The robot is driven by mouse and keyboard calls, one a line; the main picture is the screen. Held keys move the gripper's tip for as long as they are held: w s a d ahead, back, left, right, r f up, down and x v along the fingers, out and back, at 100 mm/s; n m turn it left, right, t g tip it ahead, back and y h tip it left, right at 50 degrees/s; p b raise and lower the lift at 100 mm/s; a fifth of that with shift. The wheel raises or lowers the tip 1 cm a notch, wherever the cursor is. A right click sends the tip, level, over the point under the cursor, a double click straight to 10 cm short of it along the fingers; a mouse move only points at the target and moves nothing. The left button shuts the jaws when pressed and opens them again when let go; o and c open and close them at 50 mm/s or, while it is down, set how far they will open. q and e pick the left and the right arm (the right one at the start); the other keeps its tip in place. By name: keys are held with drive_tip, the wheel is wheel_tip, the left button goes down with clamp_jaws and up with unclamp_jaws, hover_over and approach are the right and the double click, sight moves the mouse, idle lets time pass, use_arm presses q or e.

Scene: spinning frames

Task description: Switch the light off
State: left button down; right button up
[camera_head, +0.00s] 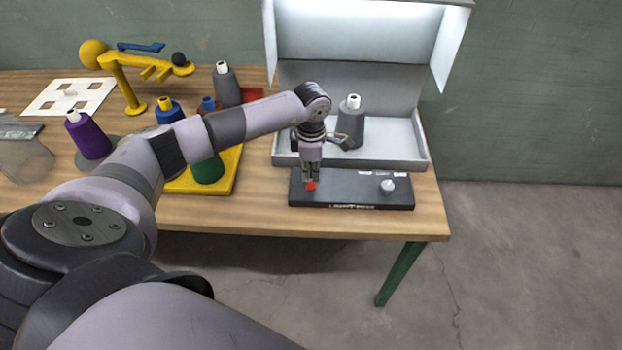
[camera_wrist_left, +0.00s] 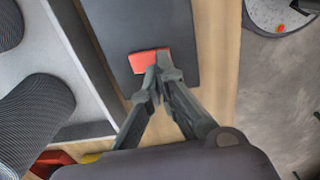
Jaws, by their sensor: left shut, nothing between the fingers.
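A dark control box (camera_head: 350,197) lies at the front right of the table, with a red switch (camera_head: 311,186) at its left and a light grey knob (camera_head: 388,186) at its right. My left gripper (camera_head: 311,180) points down at the red switch, shut and empty. In the left wrist view the closed fingertips (camera_wrist_left: 158,80) are at the edge of the red switch (camera_wrist_left: 147,60) and partly cover it; I cannot tell whether they touch. The white light box (camera_head: 350,40) behind has a bright inner panel. My right gripper is not in view.
A grey spool (camera_head: 350,125) stands in the light box. A yellow tray (camera_head: 222,180) with a green spool (camera_head: 208,168), a purple spool (camera_head: 88,137) and a yellow stand (camera_head: 122,80) are to the left. The table's front edge is close to the control box.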

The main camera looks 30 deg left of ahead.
sight(312, 185)
use_arm(q)
drive_tip(key=shift+f+b, duration=1.15)
drive_tip(key=shift+f, duration=0.25)
idle(0.4)
drive_tip(key=shift+r+p, duration=2.1)
drive_tip(key=shift+r, duration=1.45)
